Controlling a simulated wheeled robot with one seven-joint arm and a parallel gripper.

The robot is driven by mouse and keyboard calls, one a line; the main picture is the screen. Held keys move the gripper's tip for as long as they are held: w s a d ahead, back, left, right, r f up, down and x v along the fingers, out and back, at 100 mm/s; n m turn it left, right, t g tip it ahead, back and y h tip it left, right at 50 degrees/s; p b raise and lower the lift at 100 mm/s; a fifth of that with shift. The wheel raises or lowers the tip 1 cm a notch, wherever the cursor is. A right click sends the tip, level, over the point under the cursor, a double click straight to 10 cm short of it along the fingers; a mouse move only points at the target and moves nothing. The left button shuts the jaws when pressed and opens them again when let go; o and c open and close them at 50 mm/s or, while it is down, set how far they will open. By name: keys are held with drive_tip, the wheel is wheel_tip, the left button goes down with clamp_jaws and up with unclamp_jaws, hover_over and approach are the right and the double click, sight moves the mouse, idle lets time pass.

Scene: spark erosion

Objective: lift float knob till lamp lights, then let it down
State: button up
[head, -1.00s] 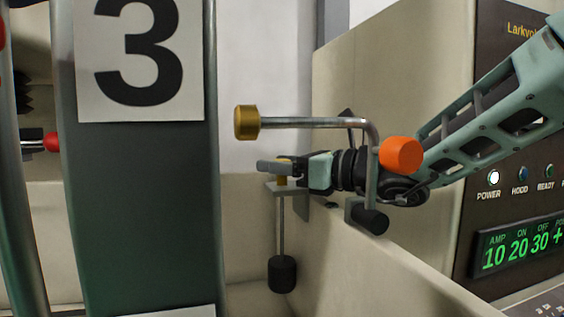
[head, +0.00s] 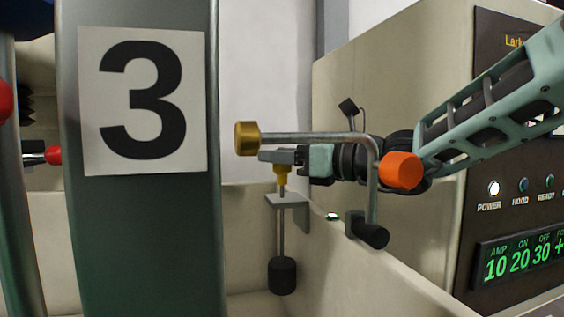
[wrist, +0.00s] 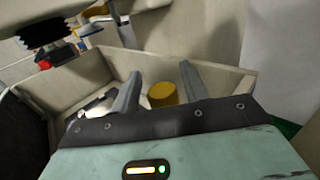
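The yellow float knob (head: 283,171) tops a thin rod that runs through a bracket (head: 287,200) to a black float (head: 282,276). The knob stands clear above the bracket, with bare rod between. My gripper (head: 277,156) reaches in from the right, fingers at the knob's top. In the wrist view the knob (wrist: 163,94) sits between my two fingers (wrist: 160,84); gaps seem to show beside it, but it has risen with them. A small lamp (head: 333,216) on the ledge right of the bracket glows green.
A bent pipe with a brass end (head: 247,138) and an orange knob (head: 400,170) crosses in front of my gripper. A green column marked 3 (head: 150,230) stands at left. A control panel (head: 520,190) is at right. The tank wall (head: 410,280) runs below my arm.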

drive_tip(key=shift+o, duration=0.2)
drive_tip(key=shift+f, duration=0.15)
drive_tip(key=shift+s+d, duration=0.15)
drive_tip(key=shift+d, duration=0.05)
drive_tip(key=b+v, duration=0.5)
drive_tip(key=v, duration=1.2)
